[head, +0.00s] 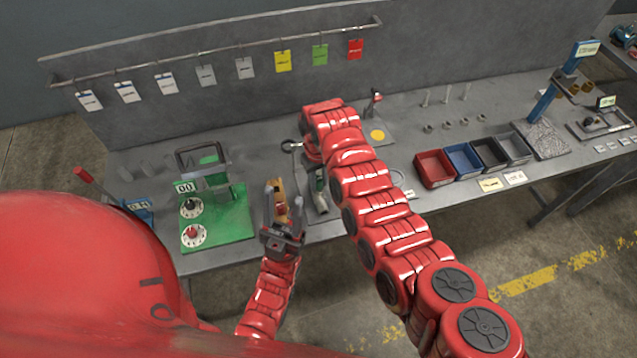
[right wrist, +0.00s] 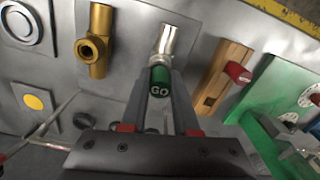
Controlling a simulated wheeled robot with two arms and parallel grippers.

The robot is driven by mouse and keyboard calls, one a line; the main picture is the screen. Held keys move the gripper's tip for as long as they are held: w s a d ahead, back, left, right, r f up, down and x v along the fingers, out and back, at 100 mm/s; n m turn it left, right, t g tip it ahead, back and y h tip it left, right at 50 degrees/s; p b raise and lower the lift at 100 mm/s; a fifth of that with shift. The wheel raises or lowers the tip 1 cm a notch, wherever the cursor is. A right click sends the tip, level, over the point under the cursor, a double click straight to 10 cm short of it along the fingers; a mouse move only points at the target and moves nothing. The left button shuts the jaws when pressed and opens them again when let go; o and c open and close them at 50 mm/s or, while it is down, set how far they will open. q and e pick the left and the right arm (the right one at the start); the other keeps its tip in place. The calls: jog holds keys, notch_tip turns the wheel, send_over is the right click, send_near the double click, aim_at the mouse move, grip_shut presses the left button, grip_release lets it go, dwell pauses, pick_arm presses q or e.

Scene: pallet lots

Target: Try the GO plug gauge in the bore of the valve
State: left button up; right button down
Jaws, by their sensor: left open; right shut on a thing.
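The GO plug gauge has a green handle marked GO (right wrist: 160,88) and a bright metal plug (right wrist: 168,40). My right gripper (right wrist: 160,108) is shut on its handle, with the plug pointing away from the jaws. The brass valve (right wrist: 95,50) stands left of the gauge in the right wrist view, its open bore facing the camera. The plug is apart from the valve. In the head view my right arm hides the valve; the green handle (head: 320,180) shows below the arm. My left gripper (head: 281,218) is open, close to the wooden block (head: 281,198); contact is unclear.
The block (right wrist: 222,75) holds a red-handled piece (right wrist: 238,73). A green board (head: 215,235) with dials lies left. Coloured bins (head: 434,168) stand right. A plate with a yellow disc (head: 377,135) lies behind my right arm. Tags (head: 283,61) hang along the back.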

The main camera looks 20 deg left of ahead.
aim_at(319, 179)
jog(key=shift+r+p, duration=0.75)
jog(key=shift+r, duration=1.6)
